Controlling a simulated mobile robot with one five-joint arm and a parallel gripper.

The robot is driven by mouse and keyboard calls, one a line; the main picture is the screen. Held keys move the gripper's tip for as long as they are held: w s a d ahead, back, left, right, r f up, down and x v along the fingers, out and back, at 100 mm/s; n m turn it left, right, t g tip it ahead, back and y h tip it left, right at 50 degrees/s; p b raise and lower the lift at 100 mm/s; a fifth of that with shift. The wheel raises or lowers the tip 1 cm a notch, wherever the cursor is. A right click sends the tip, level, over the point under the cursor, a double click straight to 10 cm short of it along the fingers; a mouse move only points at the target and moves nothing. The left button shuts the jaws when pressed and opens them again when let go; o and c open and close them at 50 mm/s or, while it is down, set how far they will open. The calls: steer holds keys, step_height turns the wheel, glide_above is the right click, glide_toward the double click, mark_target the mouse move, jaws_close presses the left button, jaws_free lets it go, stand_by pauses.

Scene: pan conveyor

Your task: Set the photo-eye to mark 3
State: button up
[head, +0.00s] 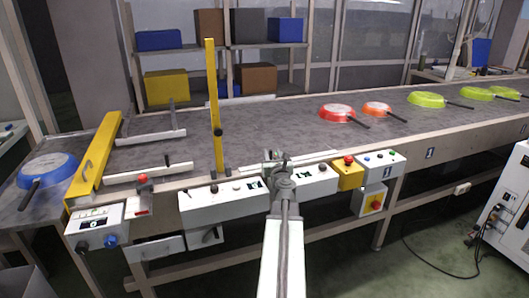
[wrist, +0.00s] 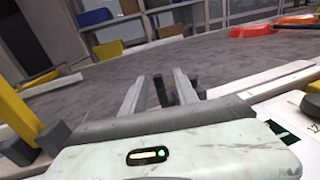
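I cannot surely pick out the photo-eye. A small red-topped fitting (head: 143,180) on a white plate at the belt's front edge, left of centre, could be it, but it is too small to tell. No mark numbers are readable. My gripper (head: 275,156) is at the front edge of the conveyor, right of the upright yellow post (head: 215,110) and well to the right of that fitting. In the wrist view the two grey fingers (wrist: 160,92) stand apart, pointing over the belt. Nothing shows clearly held between them.
A dark conveyor belt (head: 270,128) carries red, orange and green pans at right. A blue pan (head: 50,168) lies left of a yellow bar (head: 98,155). White control boxes (head: 225,195) and a yellow box with a red button (head: 348,173) line the front. Shelves with bins stand behind.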

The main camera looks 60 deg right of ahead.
steer(key=x, duration=0.2)
steer(key=shift+w+d, duration=0.15)
steer(key=shift+w, duration=0.1)
jaws_close()
stand_by(1.1)
